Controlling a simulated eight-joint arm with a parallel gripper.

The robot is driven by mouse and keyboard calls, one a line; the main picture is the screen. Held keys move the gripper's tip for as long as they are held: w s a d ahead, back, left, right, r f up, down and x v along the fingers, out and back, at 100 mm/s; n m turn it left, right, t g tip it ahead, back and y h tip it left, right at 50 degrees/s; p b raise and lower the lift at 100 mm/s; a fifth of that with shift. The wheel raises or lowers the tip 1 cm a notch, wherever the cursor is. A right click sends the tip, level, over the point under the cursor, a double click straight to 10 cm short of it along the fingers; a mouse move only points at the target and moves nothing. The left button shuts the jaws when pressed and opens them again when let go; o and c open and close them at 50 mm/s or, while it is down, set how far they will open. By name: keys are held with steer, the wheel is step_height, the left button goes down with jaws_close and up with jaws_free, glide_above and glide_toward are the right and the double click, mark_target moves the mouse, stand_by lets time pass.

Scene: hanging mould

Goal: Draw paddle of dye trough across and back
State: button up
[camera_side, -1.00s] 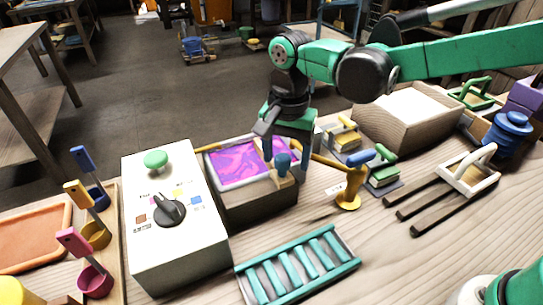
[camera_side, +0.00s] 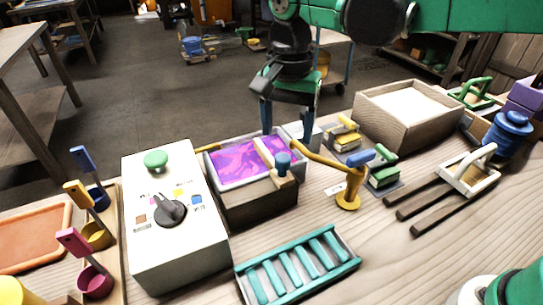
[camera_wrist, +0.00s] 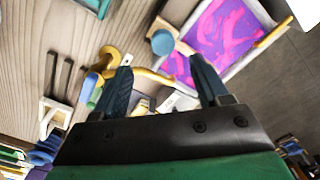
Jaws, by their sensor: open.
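The dye trough (camera_side: 262,208) is a wooden box with a pale rim and a bath of purple and magenta swirls. Its paddle (camera_side: 264,152), a pale wooden bar with a blue knob (camera_side: 283,161), lies across the right part of the bath. My gripper (camera_side: 286,133) is open and empty, raised above the far right side of the trough, apart from the knob. In the wrist view, the open fingers (camera_wrist: 165,72) point toward the trough, with the blue knob (camera_wrist: 162,42) beyond them and the purple bath (camera_wrist: 222,38) to the right.
A white control box (camera_side: 175,225) with a green button and black dial stands left of the trough. A yellow swing arm (camera_side: 349,190) with a blue handle stands close on the right. A teal rack (camera_side: 298,265) lies in front. A wooden bin (camera_side: 385,122) stands at back right.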

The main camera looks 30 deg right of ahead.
mark_target(283, 157)
steer(key=shift+a, duration=0.35)
steer(key=shift+f, duration=2.85)
jaws_close()
